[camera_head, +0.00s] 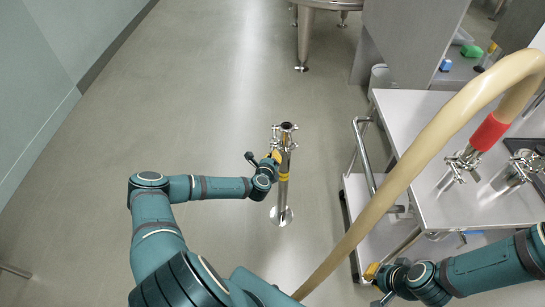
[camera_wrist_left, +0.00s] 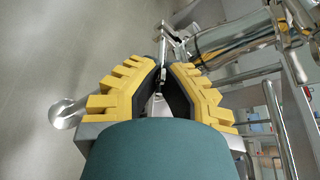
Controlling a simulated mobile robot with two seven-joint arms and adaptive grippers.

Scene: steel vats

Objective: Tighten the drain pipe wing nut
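The drain pipe (camera_head: 284,190) is an upright steel pipe on a round foot, with clamp fittings near its top. It also shows in the left wrist view as a shiny tube (camera_wrist_left: 230,38) at upper right. My left gripper (camera_head: 279,158) is at the pipe's upper part, just below the clamps. In the left wrist view its yellow fingers (camera_wrist_left: 163,66) converge on a thin metal piece, which looks like the wing nut (camera_wrist_left: 162,48), between the tips. The nut's exact shape is hard to make out. My right gripper (camera_head: 371,273) is low at right, small and partly hidden, away from the pipe.
A beige hose (camera_head: 420,145) with a red band arches across the right side. A steel cart (camera_head: 430,130) with fittings on top stands at right. A vat (camera_head: 322,5) stands at the back. The floor left of the pipe is clear.

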